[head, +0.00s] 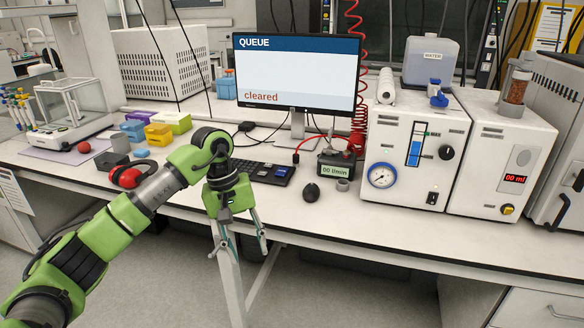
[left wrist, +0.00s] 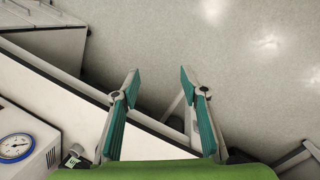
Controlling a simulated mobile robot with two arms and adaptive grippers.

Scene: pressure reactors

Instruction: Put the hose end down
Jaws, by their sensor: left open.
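My left gripper (head: 238,249) is open, pointing down in front of the bench's front edge, with nothing between its fingers. In the left wrist view the open gripper (left wrist: 160,76) shows bare floor and the bench edge beyond its fingers. A red coiled hose (head: 353,60) hangs to the right of the monitor. A red line (head: 309,139) curves at the small meter (head: 335,168) reading "00 l/min". I cannot tell clearly where the hose's free end is. My right gripper is not in view.
The monitor (head: 298,75) reads "QUEUE" and "cleared". A keyboard (head: 262,172) and mouse (head: 311,192) lie near the gripper. White instruments (head: 416,150) fill the right side. Red ear defenders (head: 127,177) and coloured boxes (head: 158,134) are at left. The bench front (head: 400,240) is clear.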

